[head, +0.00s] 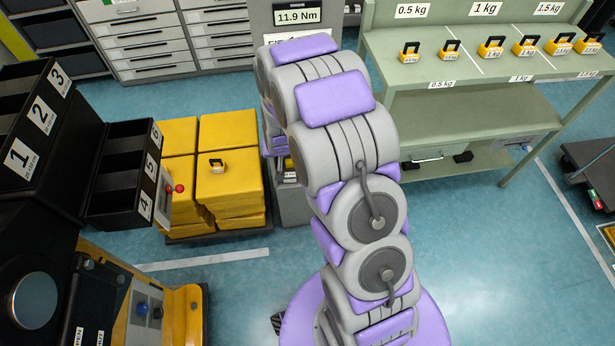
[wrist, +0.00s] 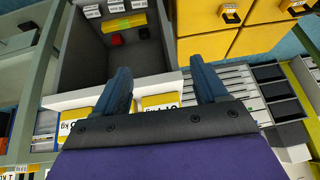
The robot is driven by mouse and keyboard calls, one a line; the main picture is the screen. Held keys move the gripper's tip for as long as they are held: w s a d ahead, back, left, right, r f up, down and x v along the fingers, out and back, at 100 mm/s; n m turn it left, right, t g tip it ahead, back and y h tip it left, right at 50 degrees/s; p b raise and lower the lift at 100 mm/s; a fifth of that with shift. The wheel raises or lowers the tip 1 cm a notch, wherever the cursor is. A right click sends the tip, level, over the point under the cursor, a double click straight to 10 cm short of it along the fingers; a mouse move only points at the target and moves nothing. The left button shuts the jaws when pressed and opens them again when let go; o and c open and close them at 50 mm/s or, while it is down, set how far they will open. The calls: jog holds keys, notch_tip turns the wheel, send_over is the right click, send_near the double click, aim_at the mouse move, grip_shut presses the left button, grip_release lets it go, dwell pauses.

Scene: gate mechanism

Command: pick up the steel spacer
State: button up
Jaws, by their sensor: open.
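I cannot make out the steel spacer in either view. My gripper (wrist: 163,85) shows in the wrist view as two dark blue fingers, spread apart with nothing seen between them. Beyond the fingers is an open grey compartment (wrist: 82,65) with a pale front edge. It holds several small white-labelled pieces (wrist: 115,6), a yellow-green bar (wrist: 125,22), a small red piece (wrist: 118,39) and a dark piece (wrist: 143,32). In the head view my gripper is hidden behind my arm.
A green bench (head: 480,62) with a row of yellow weights (head: 491,47) stands at the right. Black numbered bins (head: 125,170) stand at the left. Grey drawers (head: 145,45) are behind.

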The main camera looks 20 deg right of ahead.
jog(key=w+d+f+m+t+h+b, duration=0.1)
jog(key=w+d+f+t, duration=0.15)
jog(key=f, duration=0.75)
jog(key=w+d+f+t+h+b, duration=0.15)
jog(key=d+f, duration=0.25)
jog(key=f, duration=0.6)
jog(key=s+d+f+t+h, duration=0.25)
jog(key=s+f, duration=0.55)
jog(key=f, duration=0.5)
jog(key=shift+m+y, duration=0.3)
jog(key=shift+f+b+x, duration=0.2)
jog(key=shift+b+x, duration=2.85)
jog(key=shift+x, duration=5.45)
jog(key=shift+w+d, duration=0.1)
jog(key=shift+w, duration=0.05)
jog(key=shift+c, duration=0.4)
